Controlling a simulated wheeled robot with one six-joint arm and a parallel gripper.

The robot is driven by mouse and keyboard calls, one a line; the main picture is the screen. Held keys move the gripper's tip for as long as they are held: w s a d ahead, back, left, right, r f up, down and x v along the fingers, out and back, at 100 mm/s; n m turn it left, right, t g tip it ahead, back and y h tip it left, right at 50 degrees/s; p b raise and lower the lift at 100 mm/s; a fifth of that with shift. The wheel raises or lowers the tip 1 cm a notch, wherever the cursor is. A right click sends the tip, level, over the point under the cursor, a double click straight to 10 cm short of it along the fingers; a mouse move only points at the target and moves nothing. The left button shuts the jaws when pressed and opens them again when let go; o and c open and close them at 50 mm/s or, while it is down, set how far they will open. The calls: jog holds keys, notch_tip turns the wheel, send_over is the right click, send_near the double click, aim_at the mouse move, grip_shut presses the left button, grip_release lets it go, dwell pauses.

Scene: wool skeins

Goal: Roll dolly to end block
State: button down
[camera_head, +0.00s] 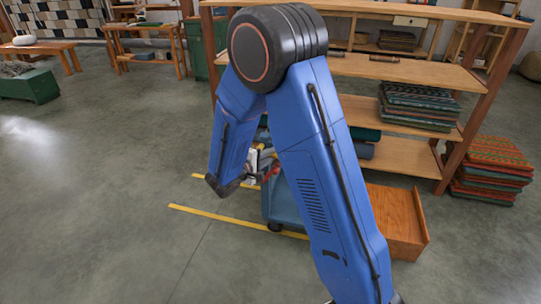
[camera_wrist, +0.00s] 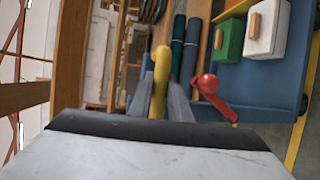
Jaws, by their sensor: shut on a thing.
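The blue dolly (camera_head: 277,203) stands on the floor by the shelving, largely hidden behind my blue arm. In the wrist view its blue deck (camera_wrist: 272,82) carries a green box and a white box. My gripper (camera_wrist: 162,92) is shut on the dolly's yellow handle (camera_wrist: 161,60), which shows between the two grey fingers. A red lever with a round knob (camera_wrist: 208,83) is just right of the fingers, apart from them. An orange-brown wooden block (camera_head: 400,215) stands on the floor right of the dolly; I cannot tell whether it is the end block.
Yellow floor lines (camera_head: 225,216) run beside and under the dolly. A wooden shelf unit (camera_head: 410,72) with folded textiles stands close behind. A stack of patterned textiles (camera_head: 493,168) sits on the floor at right. The grey floor (camera_head: 90,200) at left is clear.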

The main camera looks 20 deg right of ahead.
jog(key=shift+s+f, duration=0.1)
jog(key=c, duration=1.6)
grip_release()
jog(key=shift+c, duration=0.2)
jog(key=shift+a, duration=0.1)
jog(key=v, duration=1.7)
jog(key=shift+s+a, duration=0.1)
